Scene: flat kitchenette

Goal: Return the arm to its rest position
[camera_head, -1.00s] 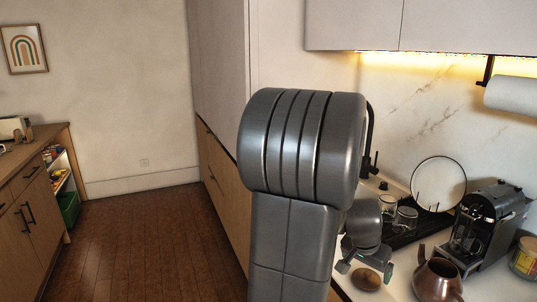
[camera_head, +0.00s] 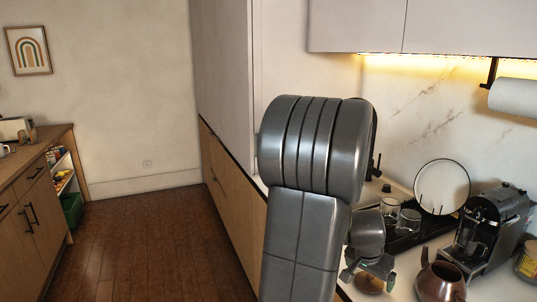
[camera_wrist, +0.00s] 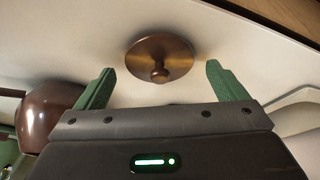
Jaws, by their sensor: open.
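My gripper (camera_wrist: 160,88) is open in the wrist view, with its two green fingers apart and nothing between them. Beyond the fingertips a round brown lid (camera_wrist: 150,52) with a knob lies on the white counter. In the head view my gripper (camera_head: 369,279) is small and low at the right, over the counter by the lid (camera_head: 368,285), which it partly hides. My grey arm fills the middle of the head view and hides part of the counter.
A copper kettle (camera_head: 440,282) stands right of my gripper, and its brown body (camera_wrist: 48,112) shows at left in the wrist view. A coffee machine (camera_head: 492,230), glass jars (camera_head: 409,222) and a round plate (camera_head: 442,187) are behind. The wooden floor (camera_head: 150,245) at left is clear.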

